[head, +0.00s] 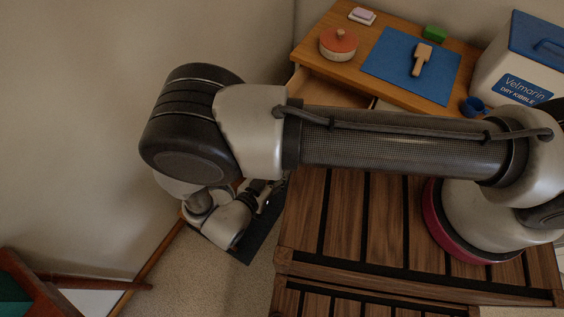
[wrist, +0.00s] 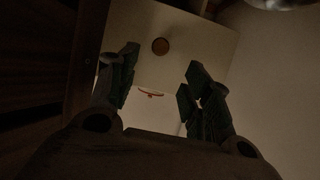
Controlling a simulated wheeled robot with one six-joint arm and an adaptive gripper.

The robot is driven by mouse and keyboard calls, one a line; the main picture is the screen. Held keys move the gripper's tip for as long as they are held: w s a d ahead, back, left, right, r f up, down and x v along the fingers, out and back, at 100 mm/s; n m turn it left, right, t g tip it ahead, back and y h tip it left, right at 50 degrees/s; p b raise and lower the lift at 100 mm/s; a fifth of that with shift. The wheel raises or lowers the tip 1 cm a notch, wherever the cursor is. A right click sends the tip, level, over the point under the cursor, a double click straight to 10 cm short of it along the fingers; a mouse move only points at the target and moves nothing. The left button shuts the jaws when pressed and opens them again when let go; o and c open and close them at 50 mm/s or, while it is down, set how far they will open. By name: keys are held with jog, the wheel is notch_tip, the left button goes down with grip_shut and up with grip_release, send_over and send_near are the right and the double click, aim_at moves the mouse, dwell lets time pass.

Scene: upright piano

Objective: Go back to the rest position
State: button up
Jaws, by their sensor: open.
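My gripper (wrist: 160,88) shows in the wrist view with its two dark fingers apart and nothing between them. In the head view my arm reaches left and bends down, and my gripper (head: 264,196) hangs low beside the wooden cabinet (head: 458,42), partly hidden by my own arm. In the wrist view a pale panel with a round brown knob (wrist: 160,46) lies beyond the fingers, apart from them as far as I can tell. A whitish area with a small red curved mark (wrist: 150,93) shows below it, too dark to name.
On the cabinet stand a red-lidded pot (head: 338,43), a blue mat (head: 385,62) with a wooden tool (head: 421,60), a green block (head: 434,33) and a kibble bin (head: 490,72). A drawer (head: 330,91) seems open. Wooden furniture (head: 40,290) stands lower left.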

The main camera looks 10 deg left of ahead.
jog(key=shift+s+a+r, duration=0.15)
jog(key=shift+s+r, duration=0.05)
jog(key=shift+s, duration=0.15)
dwell(0.3)
